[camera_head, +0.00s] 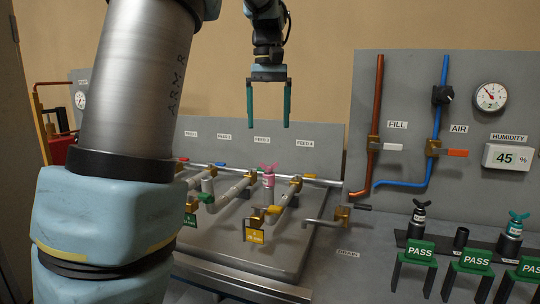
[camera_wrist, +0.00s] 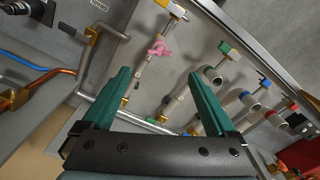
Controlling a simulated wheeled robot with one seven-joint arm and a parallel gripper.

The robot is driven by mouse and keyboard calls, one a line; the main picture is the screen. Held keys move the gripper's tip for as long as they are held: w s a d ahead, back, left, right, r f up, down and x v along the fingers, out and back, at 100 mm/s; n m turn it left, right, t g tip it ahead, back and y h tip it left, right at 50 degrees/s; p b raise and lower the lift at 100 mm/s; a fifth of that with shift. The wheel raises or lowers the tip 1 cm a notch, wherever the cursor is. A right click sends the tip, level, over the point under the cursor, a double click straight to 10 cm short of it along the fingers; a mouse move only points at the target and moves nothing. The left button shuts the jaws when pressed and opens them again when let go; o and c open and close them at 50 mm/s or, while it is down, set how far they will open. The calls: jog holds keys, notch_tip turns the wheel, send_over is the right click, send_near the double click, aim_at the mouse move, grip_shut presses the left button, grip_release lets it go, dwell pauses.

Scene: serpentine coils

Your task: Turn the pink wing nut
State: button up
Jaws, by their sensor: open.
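The pink wing nut (camera_head: 267,167) sits on top of a pink fitting on one of the grey pipes, below the FEED 3 and FEED 4 labels. In the wrist view the pink wing nut (camera_wrist: 160,47) shows above and between my fingers. My gripper (camera_head: 269,122) is open and empty, with its two teal fingers pointing down. It hangs in front of the back panel, higher than the wing nut and apart from it. In the wrist view my gripper (camera_wrist: 159,75) has its fingers spread wide with nothing between them.
Pipes with brass valves (camera_head: 254,216) and coloured handles surround the wing nut. A drain valve (camera_head: 340,215) is to its right. The right panel carries a copper pipe (camera_head: 376,110), a blue pipe (camera_head: 435,130) and a gauge (camera_head: 491,97). Green PASS stands (camera_head: 420,250) are at the lower right.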

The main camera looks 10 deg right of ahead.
aim_at(269, 166)
notch_tip(269, 166, down, 10)
jog(key=shift+r+p, duration=0.1)
jog(key=shift+p, duration=0.5)
jog(key=shift+c, duration=0.3)
jog(key=c, duration=1.3)
jog(key=shift+m, duration=0.3)
jog(key=m+p, duration=0.1)
jog(key=m, duration=0.4)
jog(key=m+p, duration=0.1)
jog(key=m, duration=0.6)
jog(key=shift+r, duration=0.1)
